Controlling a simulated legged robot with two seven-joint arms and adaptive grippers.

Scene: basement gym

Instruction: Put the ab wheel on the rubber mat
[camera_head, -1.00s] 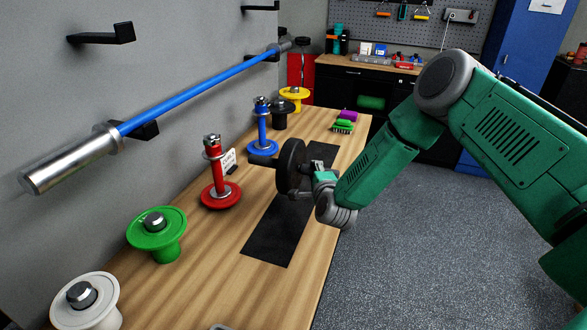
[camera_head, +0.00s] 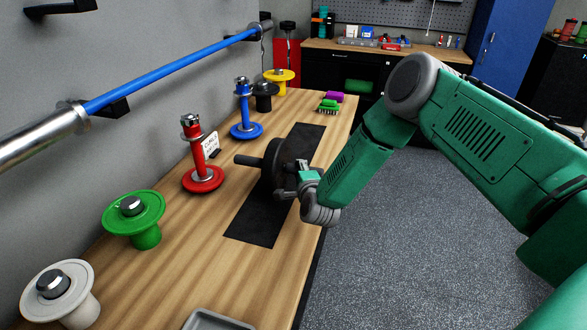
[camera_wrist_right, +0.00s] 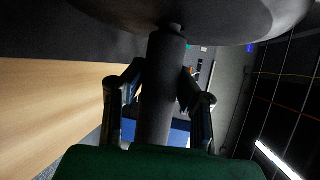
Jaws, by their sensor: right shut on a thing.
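The ab wheel (camera_head: 272,160) is a dark disc with a handle on each side. My right gripper (camera_head: 297,182) is shut on its near handle, and the other handle points left toward the wall. In the right wrist view the handle (camera_wrist_right: 160,95) runs between the fingers (camera_wrist_right: 160,100), with the wheel (camera_wrist_right: 190,12) at the top. The black rubber mat (camera_head: 253,222) lies flat along the wooden bench. The wheel is over the mat; I cannot tell whether it touches it. My left gripper is not in view.
Red (camera_head: 204,180) and blue (camera_head: 246,130) posts with a small sign (camera_head: 210,144) stand left of the mat. Green (camera_head: 146,235) and white (camera_head: 85,310) spools stand nearer. A grey tray (camera_head: 215,320) is at the front edge.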

